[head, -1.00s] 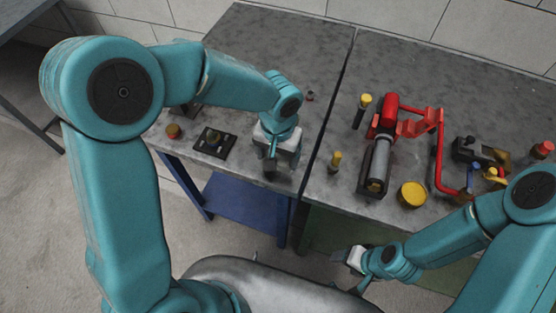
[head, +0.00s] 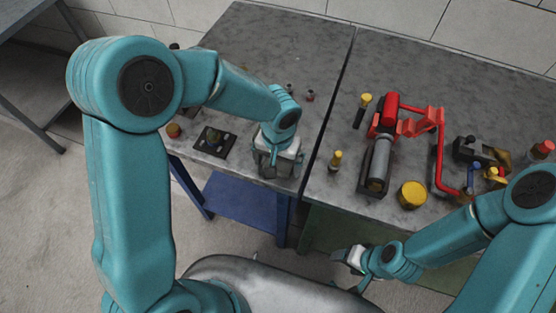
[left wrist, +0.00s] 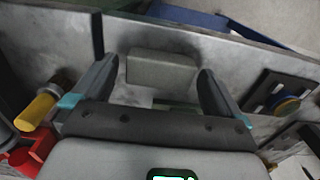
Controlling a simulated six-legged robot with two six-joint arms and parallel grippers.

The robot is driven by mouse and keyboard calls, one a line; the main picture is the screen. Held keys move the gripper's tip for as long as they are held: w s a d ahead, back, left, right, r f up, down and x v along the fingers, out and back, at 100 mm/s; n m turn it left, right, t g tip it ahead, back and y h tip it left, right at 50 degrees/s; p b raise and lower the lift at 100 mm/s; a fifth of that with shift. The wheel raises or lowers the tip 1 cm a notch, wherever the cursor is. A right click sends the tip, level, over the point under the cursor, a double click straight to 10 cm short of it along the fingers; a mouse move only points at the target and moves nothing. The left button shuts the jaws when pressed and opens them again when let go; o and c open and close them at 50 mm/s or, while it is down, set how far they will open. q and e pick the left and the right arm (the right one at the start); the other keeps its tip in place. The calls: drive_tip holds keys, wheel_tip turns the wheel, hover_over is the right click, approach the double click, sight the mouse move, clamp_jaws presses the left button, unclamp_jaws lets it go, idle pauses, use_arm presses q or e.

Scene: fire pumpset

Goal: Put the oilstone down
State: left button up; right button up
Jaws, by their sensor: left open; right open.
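The oilstone is a plain grey block (left wrist: 161,71) in the left wrist view. It lies on the grey tabletop near its front edge, between the fingertips of my left gripper (left wrist: 160,78). The fingers are spread with a narrow gap at each side of the block. In the head view my left gripper (head: 275,168) points down at the front of the left table; I cannot clearly make out the stone under it there. My right gripper (head: 346,259) is open, low in front of the right table, away from the stone.
A dark slotted plate (head: 213,141) lies left of my left gripper. A yellow-capped item (head: 335,160) stands to its right, across the table seam. A red pump assembly (head: 390,128), a yellow round lid (head: 411,194) and a dark vise-like device (head: 478,152) crowd the right table.

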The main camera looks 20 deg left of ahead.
sight(278, 164)
use_arm(q)
wheel_tip(278, 164, up, 12)
idle(0.4)
drive_tip(key=shift+w, duration=0.1)
drive_tip(key=shift+s, duration=0.2)
